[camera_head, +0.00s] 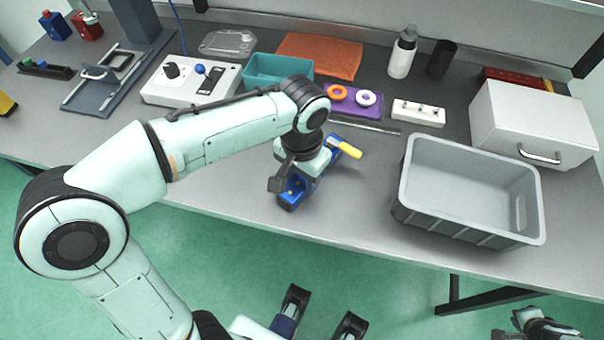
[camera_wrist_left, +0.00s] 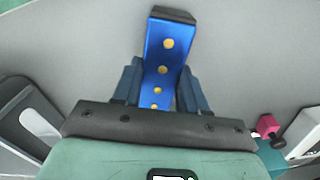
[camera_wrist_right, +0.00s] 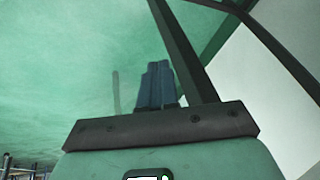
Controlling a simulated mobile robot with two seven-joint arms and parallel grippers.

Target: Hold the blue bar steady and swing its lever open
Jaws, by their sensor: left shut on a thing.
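The blue bar (camera_head: 290,197) lies on the grey bench near its front edge, angled from lower left to upper right. Its yellow lever (camera_head: 346,149) sticks out at the far right end, close along the bench. My left gripper (camera_head: 295,186) is over the bar and shut on it. In the left wrist view the blue bar (camera_wrist_left: 162,65), with several brass-coloured dots, runs between the two fingers (camera_wrist_left: 160,90); the lever is hidden there. My right gripper (camera_wrist_right: 156,85) has its fingers together, empty, over the green floor, away from the bar.
A grey bin (camera_head: 415,190) stands right of the bar, and a white box with a handle (camera_head: 535,135) beyond it. Behind are a thin metal rod (camera_head: 365,126), a purple tray (camera_head: 372,110), a teal bin (camera_head: 262,80) and a white control box (camera_head: 160,92). Bench left of the bar is clear.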

